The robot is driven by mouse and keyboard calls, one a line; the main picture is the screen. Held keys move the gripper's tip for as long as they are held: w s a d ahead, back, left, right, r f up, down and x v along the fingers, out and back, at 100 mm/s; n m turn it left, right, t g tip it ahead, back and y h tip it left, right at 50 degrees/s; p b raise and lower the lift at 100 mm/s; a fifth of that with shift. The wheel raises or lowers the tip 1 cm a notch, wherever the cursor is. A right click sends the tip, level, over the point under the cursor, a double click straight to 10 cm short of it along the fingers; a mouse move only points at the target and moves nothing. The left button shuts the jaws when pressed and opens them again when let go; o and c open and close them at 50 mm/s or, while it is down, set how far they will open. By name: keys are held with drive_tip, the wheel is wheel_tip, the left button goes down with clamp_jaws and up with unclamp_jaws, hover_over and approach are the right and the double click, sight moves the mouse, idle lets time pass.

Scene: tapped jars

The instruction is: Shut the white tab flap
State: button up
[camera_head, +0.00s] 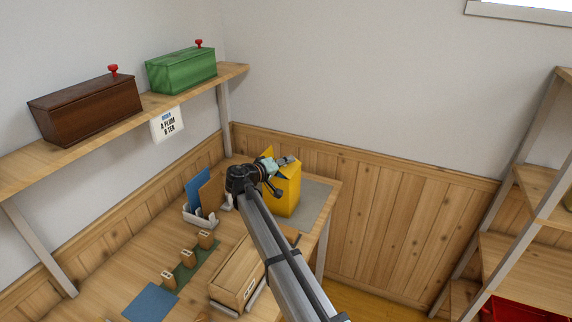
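A yellow box (287,196) stands on a grey mat at the far right end of the wooden table. A narrow yellow piece (267,152) sticks up at its upper left, partly behind my gripper; it may be a raised flap. I cannot make out a white tab on it. My gripper (284,176) is in front of the yellow box, near its top, and hides part of it. Its fingers look spread, one toward the top edge and one lower, with nothing seen between them. I cannot tell whether they touch the box.
A wooden box (236,272) lies beside my arm. A white rack (190,217) holds blue and brown boards. Small wooden blocks (187,258) stand on a green strip. The shelf (165,100) above holds brown (88,112) and green (182,74) boxes. A shelving unit (530,235) stands right.

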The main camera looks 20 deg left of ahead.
drive_tip(key=shift+s, duration=0.15)
drive_tip(key=v, duration=1.1)
drive_tip(key=shift+s+a+r, duration=0.2)
drive_tip(key=shift+s, duration=0.15)
